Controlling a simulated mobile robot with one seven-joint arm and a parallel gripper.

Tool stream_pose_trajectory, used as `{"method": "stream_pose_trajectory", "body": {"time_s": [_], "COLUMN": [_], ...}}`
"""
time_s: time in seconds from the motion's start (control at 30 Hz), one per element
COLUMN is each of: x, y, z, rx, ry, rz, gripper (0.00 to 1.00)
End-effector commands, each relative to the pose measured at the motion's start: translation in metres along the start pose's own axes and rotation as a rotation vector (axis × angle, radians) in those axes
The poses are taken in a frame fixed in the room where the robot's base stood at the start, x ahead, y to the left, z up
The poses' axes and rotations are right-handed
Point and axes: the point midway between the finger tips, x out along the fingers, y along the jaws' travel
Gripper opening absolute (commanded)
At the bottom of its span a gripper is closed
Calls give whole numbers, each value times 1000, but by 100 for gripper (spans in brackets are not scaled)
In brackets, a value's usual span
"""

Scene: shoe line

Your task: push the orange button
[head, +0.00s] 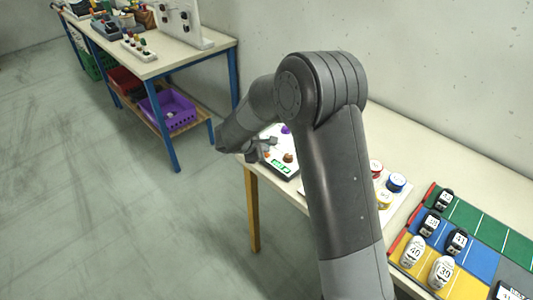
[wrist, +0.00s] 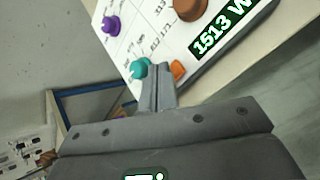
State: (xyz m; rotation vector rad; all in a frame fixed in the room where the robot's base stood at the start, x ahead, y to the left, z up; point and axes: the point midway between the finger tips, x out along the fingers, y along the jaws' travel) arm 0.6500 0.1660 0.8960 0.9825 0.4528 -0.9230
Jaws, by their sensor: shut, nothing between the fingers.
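The orange button (wrist: 178,69) is a small block near the edge of a white panel (wrist: 150,35), close to the green display reading 1513 W (wrist: 225,28). My gripper (wrist: 157,70) is shut and empty. In the wrist view its fingertips lie between the orange button and a teal knob (wrist: 139,68), just left of the button. I cannot tell whether they touch the panel. In the head view my gripper (head: 266,146) is over the panel's left side, and my arm hides part of the panel. I cannot make out the orange button there.
The panel also carries a purple knob (wrist: 111,24) and a brown knob (wrist: 190,9). On the same table are colored spools (head: 396,183) and a lane board with shoes (head: 457,241). A blue-legged bench (head: 190,60) stands beyond open floor.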

Motion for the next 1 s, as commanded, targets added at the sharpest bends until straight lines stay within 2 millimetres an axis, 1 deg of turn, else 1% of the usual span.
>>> {"method": "stream_pose_trajectory", "body": {"time_s": [0.13,0.63,0.77,1.0], "x": [-5,-39,-42,-42], "y": [5,28,30,30], "z": [4,28,30,30], "rx": [0,1,-1,-1], "ry": [0,-1,0,0], "rz": [2,1,1,0], "gripper": [0,0,0,0]}}
